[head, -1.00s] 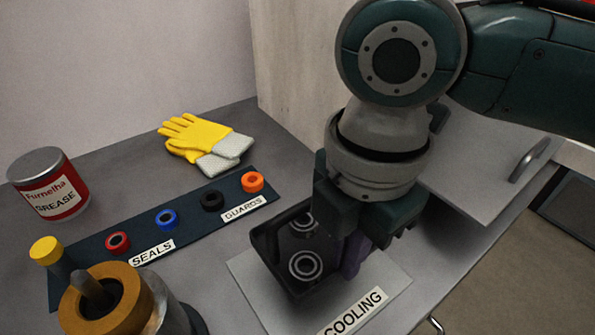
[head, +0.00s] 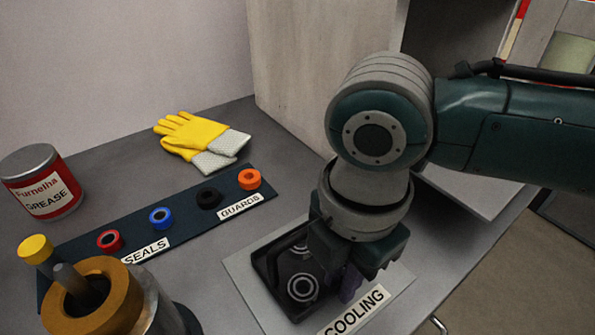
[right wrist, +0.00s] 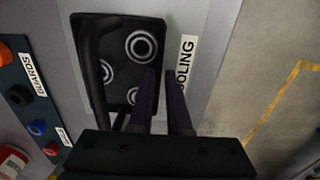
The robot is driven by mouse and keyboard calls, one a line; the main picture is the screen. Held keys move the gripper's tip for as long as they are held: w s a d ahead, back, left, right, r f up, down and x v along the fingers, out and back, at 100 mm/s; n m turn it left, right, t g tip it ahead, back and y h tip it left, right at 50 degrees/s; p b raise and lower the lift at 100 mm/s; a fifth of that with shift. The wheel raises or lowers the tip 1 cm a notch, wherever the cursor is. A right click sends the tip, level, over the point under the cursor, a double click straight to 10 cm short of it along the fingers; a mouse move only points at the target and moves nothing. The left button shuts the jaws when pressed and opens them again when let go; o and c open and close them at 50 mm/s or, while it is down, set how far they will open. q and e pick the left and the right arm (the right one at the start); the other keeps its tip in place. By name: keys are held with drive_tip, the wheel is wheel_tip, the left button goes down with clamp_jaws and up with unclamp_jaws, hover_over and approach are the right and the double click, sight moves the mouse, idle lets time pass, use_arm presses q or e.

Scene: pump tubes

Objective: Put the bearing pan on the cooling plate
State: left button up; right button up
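The bearing pan (head: 271,270) is a dark, shallow tray with ringed bearings (head: 302,287) in it. It sits about level on the light grey cooling plate (head: 240,262), beside the "COOLING" label. My right gripper (head: 347,284) comes down at the pan's right side. The contact itself is partly hidden. My left gripper is in neither current view.
A dark strip (head: 78,242) holds coloured rings by the "SEALS" and "GUARDS" labels, left of the plate. Yellow gloves (head: 187,133) and a grease can (head: 42,183) lie farther back. A metal cylinder with a bronze ring (head: 112,305) stands front left. A cabinet (head: 310,70) bounds the back.

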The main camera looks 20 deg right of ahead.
drive_tip(key=shift+o, duration=1.1)
use_arm(q)
drive_tip(key=shift+d+r, duration=0.1)
use_arm(e)
drive_tip(key=shift+r, duration=0.15)
wheel_tip(320, 180, up, 11)
drive_tip(key=p, duration=0.3)
drive_tip(key=s+a+m+t+y, duration=0.2)
drive_tip(key=s+a+m+y, duration=0.3)
drive_tip(key=m, duration=0.3)
use_arm(q)
wheel_tip(320, 180, up, 3)
drive_tip(key=shift+r+p, duration=0.2)
drive_tip(key=shift+p, duration=0.1)
use_arm(e)
drive_tip(key=s+d+f+m+h, duration=0.1)
drive_tip(key=s+d+m+h, duration=0.1)
drive_tip(key=d+m, duration=0.4)
drive_tip(key=s+d+f+m+t+h, duration=0.1)
drive_tip(key=s+d+m+h, duration=0.1)
drive_tip(key=s+d+m, duration=0.3)
drive_tip(key=shift+s+d+f+m+h, duration=0.25)
drive_tip(key=shift+d+m+h, duration=0.15)
drive_tip(key=shift+d+m, duration=0.2)
